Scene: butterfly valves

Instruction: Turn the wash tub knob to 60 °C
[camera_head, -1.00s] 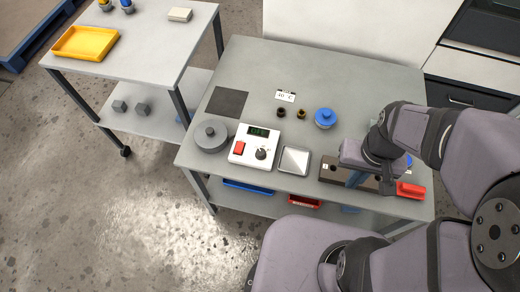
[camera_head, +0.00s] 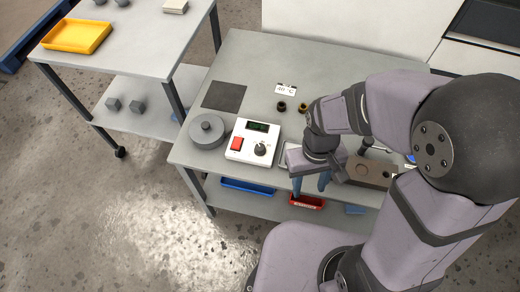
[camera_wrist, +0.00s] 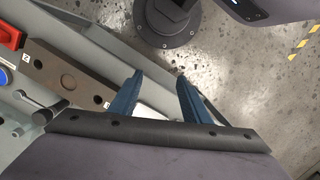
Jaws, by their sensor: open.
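The white control box (camera_head: 252,143) stands on the grey table, with a red switch (camera_head: 236,144), a small dark display with green digits too small to read, and a dark round knob (camera_head: 261,149). A round grey lidded vessel (camera_head: 207,132) stands just left of the box. I cannot tell whether it is the wash tub. My gripper (camera_head: 310,186) is right of the box, near the table's front edge, its blue fingers pointing down. The fingers are apart and empty, also in the wrist view (camera_wrist: 160,75). They are clear of the knob.
A brown block with holes (camera_head: 370,171) lies right of my gripper, partly hidden. A metal tray is mostly hidden behind my gripper. A small card (camera_head: 286,89) and two small dark fittings (camera_head: 291,106) stand farther back. A dark mat (camera_head: 224,97) lies back left. A cart stands left.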

